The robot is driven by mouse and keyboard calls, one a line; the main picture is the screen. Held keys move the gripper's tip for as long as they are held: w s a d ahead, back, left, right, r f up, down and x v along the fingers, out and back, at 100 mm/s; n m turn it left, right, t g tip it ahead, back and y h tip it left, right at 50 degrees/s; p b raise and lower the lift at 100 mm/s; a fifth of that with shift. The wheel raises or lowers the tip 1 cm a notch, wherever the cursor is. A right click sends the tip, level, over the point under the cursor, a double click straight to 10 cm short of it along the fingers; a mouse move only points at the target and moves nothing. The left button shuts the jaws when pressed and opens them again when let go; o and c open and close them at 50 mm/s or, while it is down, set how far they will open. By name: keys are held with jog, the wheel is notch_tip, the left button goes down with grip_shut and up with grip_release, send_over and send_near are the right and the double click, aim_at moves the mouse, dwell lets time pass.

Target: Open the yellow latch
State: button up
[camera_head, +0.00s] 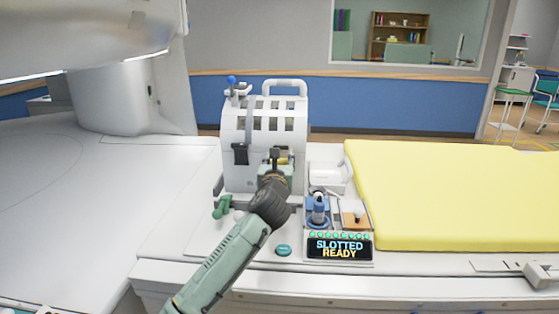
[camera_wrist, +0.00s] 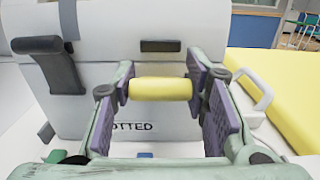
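The yellow latch shows in the wrist view as a short horizontal yellow bar (camera_wrist: 160,89) on the front of a white rounded housing. In the head view only a small yellow part (camera_head: 283,160) shows above my gripper; the rest is hidden. My gripper (camera_head: 274,160) is at the housing's front. In the wrist view its two purple-padded fingers (camera_wrist: 160,95) stand wide apart, one at each end of the bar. Gaps between pads and bar ends are too small to make out, and I cannot tell whether they touch.
The white housing (camera_head: 236,125) has a black latch (camera_head: 240,154) left of my gripper. Right of it are a blue holder (camera_head: 318,212) and a display (camera_head: 339,249) reading "SLOTTED READY". A teal button (camera_head: 283,250) lies in front. A yellow pad (camera_head: 450,195) fills the right side.

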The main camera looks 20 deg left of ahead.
grip_shut()
dwell(0.3)
jog(key=f+b, duration=0.1)
jog(key=b, duration=0.3)
jog(key=shift+s+f+t, duration=0.15)
jog(key=shift+t, duration=0.25)
jog(key=b, duration=0.2)
jog(key=t+b, duration=0.1)
jog(key=b, duration=0.1)
jog(key=shift+s+d+f+y, duration=0.1)
jog(key=shift+s+f+y, duration=0.05)
jog(key=shift+f+y, duration=0.15)
jog(key=shift+s+r+t+b, duration=0.1)
jog(key=shift+t+b, duration=0.4)
jog(key=shift+b, duration=0.7)
jog(key=shift+r, duration=0.2)
